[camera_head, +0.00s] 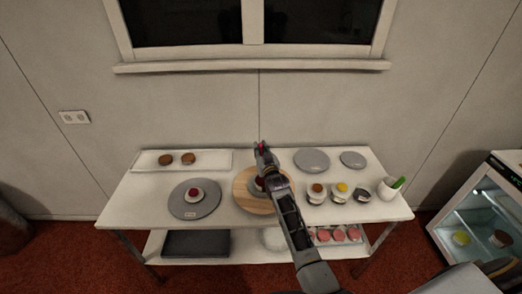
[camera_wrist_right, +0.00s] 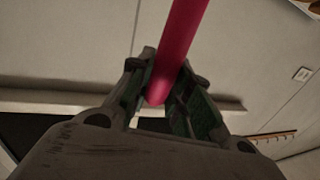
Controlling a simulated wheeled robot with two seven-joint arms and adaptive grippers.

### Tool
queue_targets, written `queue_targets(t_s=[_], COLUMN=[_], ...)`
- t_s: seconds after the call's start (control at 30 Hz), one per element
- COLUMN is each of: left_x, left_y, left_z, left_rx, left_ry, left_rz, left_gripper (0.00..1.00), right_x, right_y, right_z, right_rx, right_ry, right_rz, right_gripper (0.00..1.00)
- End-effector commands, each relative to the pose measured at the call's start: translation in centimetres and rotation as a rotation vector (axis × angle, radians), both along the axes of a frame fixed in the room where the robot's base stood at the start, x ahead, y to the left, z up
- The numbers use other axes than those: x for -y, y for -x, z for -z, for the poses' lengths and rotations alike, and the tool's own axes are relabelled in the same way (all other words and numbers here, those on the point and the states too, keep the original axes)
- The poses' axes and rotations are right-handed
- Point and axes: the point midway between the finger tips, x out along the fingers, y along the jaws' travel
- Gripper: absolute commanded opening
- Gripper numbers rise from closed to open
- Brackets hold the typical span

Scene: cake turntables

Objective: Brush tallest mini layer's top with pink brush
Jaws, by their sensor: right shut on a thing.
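My right gripper (camera_head: 263,150) is above the back part of the table, over the wooden round board. It is shut on the pink brush, whose pink handle (camera_wrist_right: 178,45) runs up out of the right wrist view between the two fingers. In the head view only a small pink bit shows at the fingertips. A small cake layer (camera_head: 195,194) with a red top sits on the grey turntable (camera_head: 181,209) at left. Another small cake (camera_head: 256,184) on the wooden board (camera_head: 242,200) is partly hidden by my right arm. The brush's bristles are not clearly visible. My left gripper is out of view.
A white cup (camera_head: 386,189) with a green-handled tool stands at right. Several small cakes (camera_head: 343,188) stand right of my arm. Two grey discs (camera_head: 312,160) lie behind them. A white tray (camera_head: 215,160) holds two brown cakes. A glass-fronted cooler (camera_head: 480,215) stands far right.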

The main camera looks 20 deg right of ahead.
Motion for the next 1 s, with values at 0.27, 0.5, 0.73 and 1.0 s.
queue_targets(t_s=[0.27, 0.5, 0.73, 1.0], left_x=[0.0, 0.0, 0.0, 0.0], left_y=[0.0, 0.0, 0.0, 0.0], left_z=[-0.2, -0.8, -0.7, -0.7], left_rx=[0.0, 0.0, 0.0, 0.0], left_ry=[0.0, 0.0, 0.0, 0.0], left_rz=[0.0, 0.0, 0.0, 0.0], left_gripper=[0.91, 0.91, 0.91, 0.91], right_x=[0.0, 0.0, 0.0, 0.0], right_y=[0.0, 0.0, 0.0, 0.0], right_z=[-0.7, -2.5, -4.1, -6.0], right_rx=[0.002, 0.002, 0.002, 0.002], right_ry=[0.0, 0.0, 0.0, 0.0], right_rz=[0.0, -0.001, 0.0, 0.0], right_gripper=[0.0, 0.0, 0.0, 0.0])
